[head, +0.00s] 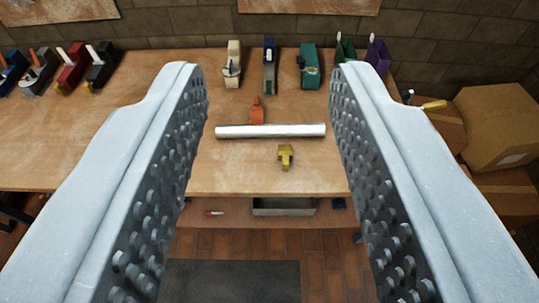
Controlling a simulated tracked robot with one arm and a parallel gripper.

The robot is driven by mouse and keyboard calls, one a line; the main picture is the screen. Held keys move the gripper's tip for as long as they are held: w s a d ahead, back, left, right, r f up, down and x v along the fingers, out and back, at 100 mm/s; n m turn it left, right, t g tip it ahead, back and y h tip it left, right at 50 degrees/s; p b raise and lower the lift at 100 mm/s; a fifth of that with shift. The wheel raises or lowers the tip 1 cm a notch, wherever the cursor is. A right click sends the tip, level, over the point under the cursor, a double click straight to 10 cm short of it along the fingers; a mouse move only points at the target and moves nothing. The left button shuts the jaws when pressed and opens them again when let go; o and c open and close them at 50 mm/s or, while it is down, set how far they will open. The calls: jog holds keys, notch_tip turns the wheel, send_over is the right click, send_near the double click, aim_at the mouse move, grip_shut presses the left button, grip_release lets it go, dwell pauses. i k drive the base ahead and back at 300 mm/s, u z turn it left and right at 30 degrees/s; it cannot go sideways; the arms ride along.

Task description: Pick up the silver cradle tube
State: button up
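The silver cradle tube (271,131) lies flat on the wooden workbench (235,180), left to right across the picture. My gripper (268,85) is open, with its two studded fingers wide apart on either side of the view. The tube shows in the gap between the fingers, farther off and not touched. Nothing is between the fingers. The tube's right end is close to the right finger's edge in the picture.
An orange piece (257,110) sits just behind the tube, and a yellow piece (285,155) lies in front of it. Several coloured tools line the bench's back edge by the brick wall (190,28). A cardboard box (500,125) stands at the right.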

aim_at(307, 130)
jog(key=z, duration=0.1)
jog(key=k, duration=0.4)
jog(key=u, duration=0.75)
jog(key=i, duration=2)
jog(key=z, duration=0.7)
